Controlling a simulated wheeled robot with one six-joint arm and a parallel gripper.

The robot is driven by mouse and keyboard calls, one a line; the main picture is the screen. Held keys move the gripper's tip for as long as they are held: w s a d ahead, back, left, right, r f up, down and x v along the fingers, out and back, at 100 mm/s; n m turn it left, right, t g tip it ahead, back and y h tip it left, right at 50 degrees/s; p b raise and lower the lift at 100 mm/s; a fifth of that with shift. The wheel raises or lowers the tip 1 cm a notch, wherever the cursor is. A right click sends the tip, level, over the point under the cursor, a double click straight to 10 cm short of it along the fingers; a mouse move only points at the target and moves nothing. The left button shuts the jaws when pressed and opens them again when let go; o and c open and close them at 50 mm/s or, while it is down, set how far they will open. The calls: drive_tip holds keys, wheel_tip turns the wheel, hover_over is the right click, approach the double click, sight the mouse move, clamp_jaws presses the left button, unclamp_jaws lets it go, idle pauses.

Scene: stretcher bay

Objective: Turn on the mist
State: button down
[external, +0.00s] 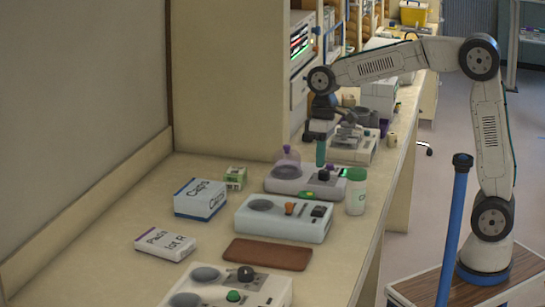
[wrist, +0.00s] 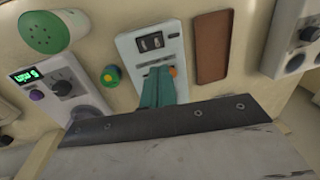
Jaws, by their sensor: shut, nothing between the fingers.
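No label in view names the mist. In the wrist view a device at left has a lit green display (wrist: 37,74), a purple button (wrist: 36,95) and a black knob (wrist: 62,88). A grey-white device (external: 283,220) has an orange knob (external: 289,208) and dark switches. It also shows in the wrist view (wrist: 150,28). My gripper (external: 320,160), with teal fingertips, is shut and empty, raised over the counter. In the wrist view its fingers (wrist: 157,88) cover part of the grey-white device.
A white bottle with a green lid (external: 356,190) stands near the counter's edge. A brown pad (external: 268,254), boxes (external: 200,198) and a front device (external: 225,290) are close by. The counter's left is clear.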

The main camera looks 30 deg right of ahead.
sight(317, 209)
drive_tip(key=f, duration=0.4)
drive_tip(key=s+f, duration=0.1)
drive_tip(key=f, duration=0.3)
drive_tip(key=a+f, duration=0.1)
drive_tip(key=f, duration=0.2)
drive_tip(key=shift+s+a+f, duration=0.1)
drive_tip(key=shift+s+f, duration=0.1)
drive_tip(key=shift+f, duration=0.2)
drive_tip(key=shift+s+a+f, duration=0.1)
drive_tip(key=shift+f, duration=0.1)
drive_tip(key=shift+w+d+r, duration=0.3)
drive_tip(key=shift+w+d, duration=0.25)
drive_tip(key=shift+w, duration=0.05)
drive_tip(key=shift+r, duration=0.1)
wheel_tip(317, 209, up, 14)
drive_tip(key=s+a, duration=0.1)
drive_tip(key=shift+s+a+f, duration=0.2)
drive_tip(key=shift+s+a, duration=0.05)
drive_tip(key=shift+s, duration=0.05)
